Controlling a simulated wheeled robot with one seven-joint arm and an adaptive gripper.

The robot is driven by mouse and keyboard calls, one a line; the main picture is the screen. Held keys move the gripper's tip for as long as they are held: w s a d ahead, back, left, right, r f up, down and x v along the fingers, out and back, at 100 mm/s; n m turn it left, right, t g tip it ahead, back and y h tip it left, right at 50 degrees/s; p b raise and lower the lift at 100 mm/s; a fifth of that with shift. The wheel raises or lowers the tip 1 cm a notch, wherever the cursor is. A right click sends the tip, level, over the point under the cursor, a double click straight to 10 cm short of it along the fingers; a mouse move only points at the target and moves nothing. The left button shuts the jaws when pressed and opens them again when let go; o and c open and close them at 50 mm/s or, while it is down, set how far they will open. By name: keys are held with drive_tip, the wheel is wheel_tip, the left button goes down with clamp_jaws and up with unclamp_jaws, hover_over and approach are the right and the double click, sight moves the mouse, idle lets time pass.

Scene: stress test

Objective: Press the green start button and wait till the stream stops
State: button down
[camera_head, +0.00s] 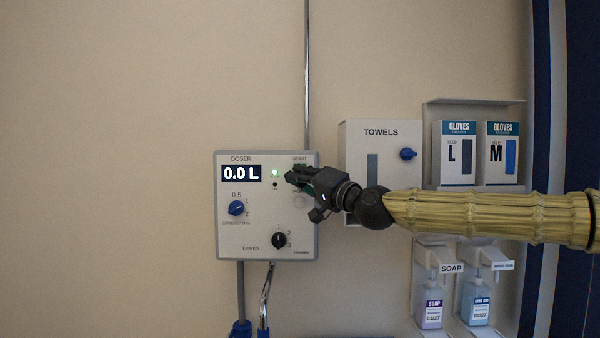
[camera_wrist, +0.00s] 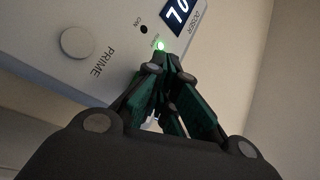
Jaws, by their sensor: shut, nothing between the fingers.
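The grey doser panel (camera_head: 228,190) is on the wall, and its display (camera_head: 241,173) reads 0.0 L. A small green light (camera_head: 275,171) is lit right of the display; it also glows in the wrist view (camera_wrist: 160,45). The START label (camera_head: 300,160) shows just above my gripper (camera_head: 290,176). The start button is hidden behind my gripper; I cannot tell whether the fingers touch it. In the wrist view my gripper (camera_wrist: 172,58) is shut and empty, its tips close to the panel face.
The pale round PRIME button (camera_wrist: 77,43) is near my fingers. Blue (camera_head: 236,208) and black (camera_head: 279,240) knobs are lower on the panel. A hose (camera_head: 265,300) hangs below. The towel dispenser (camera_head: 352,150), glove boxes (camera_head: 458,180) and soap bottles (camera_head: 430,305) are to the right.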

drive_tip(key=shift+w, duration=0.45)
idle(0.7)
drive_tip(key=shift+s+b, duration=0.15)
drive_tip(key=shift+b, duration=0.15)
drive_tip(key=shift+s+b, duration=0.3)
drive_tip(key=shift+s, duration=0.45)
drive_tip(key=s+b, duration=0.1)
drive_tip(key=s, duration=0.4)
idle(0.5)
drive_tip(key=shift+a, duration=0.1)
idle(0.5)
